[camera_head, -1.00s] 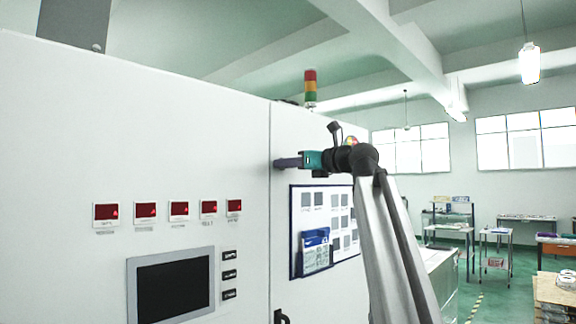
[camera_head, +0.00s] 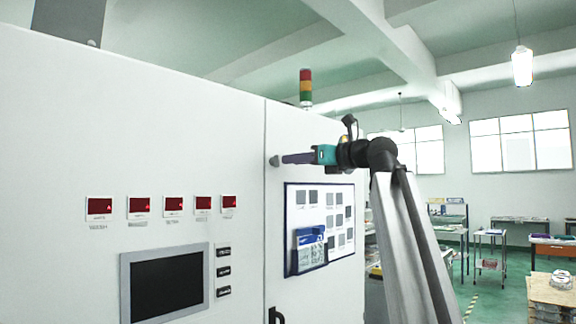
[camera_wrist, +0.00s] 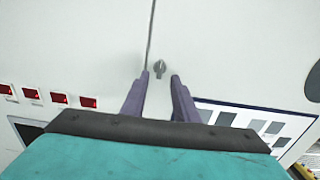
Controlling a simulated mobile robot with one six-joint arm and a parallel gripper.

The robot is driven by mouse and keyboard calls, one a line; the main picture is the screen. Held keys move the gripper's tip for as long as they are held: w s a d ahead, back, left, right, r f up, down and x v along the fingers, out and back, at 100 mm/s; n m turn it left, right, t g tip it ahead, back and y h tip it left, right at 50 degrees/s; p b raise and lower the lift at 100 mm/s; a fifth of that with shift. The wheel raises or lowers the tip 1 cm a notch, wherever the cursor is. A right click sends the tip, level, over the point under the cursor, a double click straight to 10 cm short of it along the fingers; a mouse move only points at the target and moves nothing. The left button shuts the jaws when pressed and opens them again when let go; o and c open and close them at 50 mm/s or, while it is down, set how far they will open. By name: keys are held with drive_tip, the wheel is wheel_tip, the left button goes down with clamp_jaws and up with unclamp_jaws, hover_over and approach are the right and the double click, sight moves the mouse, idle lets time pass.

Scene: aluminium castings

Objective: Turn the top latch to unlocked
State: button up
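The top latch is a small grey round knob (camera_head: 274,161) on the white cabinet door, just right of the vertical door seam. It also shows in the wrist view (camera_wrist: 160,67), ahead of the gap between my fingertips. It is too small to tell its turned position for sure. My gripper (camera_head: 285,159) has purple fingers and a teal body. It points left at the knob, a short way off the door and apart from it. In the wrist view its two fingertips (camera_wrist: 160,77) stand apart with nothing between them.
The white cabinet (camera_head: 60,130) fills the left, with red displays and a dark screen (camera_head: 166,284). A notice board (camera_head: 338,215) with a blue holder (camera_head: 308,250) is below my gripper. A black handle (camera_head: 275,315) sits lower on the door. Tables stand far right.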

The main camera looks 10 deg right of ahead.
drive_tip(key=p+v, duration=0.1)
drive_tip(key=v, duration=0.7)
idle(0.5)
